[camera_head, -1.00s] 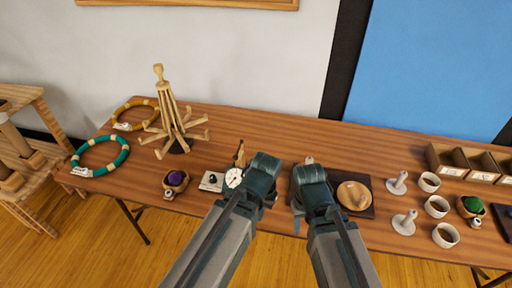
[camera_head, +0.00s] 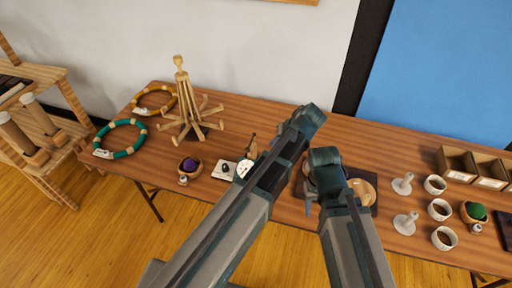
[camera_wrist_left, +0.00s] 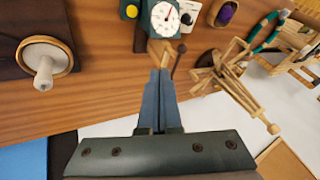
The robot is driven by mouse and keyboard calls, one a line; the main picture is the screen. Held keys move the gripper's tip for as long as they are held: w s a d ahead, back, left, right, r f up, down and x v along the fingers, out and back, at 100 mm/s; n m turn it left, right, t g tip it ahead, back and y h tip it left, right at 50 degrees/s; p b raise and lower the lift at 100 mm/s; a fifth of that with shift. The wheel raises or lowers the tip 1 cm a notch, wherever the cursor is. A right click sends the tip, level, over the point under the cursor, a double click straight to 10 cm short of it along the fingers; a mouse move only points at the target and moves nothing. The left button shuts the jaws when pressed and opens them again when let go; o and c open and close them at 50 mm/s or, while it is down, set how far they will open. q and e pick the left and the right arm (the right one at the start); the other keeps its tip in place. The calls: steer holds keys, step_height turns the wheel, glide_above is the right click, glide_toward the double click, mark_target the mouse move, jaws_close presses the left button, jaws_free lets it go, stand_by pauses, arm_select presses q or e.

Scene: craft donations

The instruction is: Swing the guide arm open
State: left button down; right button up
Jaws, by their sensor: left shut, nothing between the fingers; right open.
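A round white dial (camera_head: 244,168) on a dark teal housing stands near the table's front edge; it shows larger in the left wrist view (camera_wrist_left: 165,17). A small light wooden piece (camera_wrist_left: 160,48) sits just below the dial there, possibly the guide arm; I cannot be sure. My left gripper (camera_wrist_left: 157,78) is shut and empty, its tips close to or touching that wooden piece. In the head view my left arm hides much of the device. My right gripper (camera_head: 310,203) is open, over the table beside the wooden dish (camera_head: 362,190).
A wooden stand with several arms (camera_head: 183,110) is left of the device. Teal (camera_head: 121,139) and yellow (camera_head: 154,100) rings lie farther left. A bowl with a purple ball (camera_head: 189,166) is near the front edge. Cups (camera_head: 440,209) and pegs are at right.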

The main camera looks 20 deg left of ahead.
mark_target(251, 142)
arm_select(q)
steer(key=a+r+b+x, duration=0.1)
steer(key=a+b+x, duration=0.1)
steer(key=b+x, duration=0.7)
steer(key=x, duration=0.2)
steer(key=shift+a+f, duration=0.2)
steer(key=shift+a, duration=0.3)
steer(key=shift+s, duration=0.1)
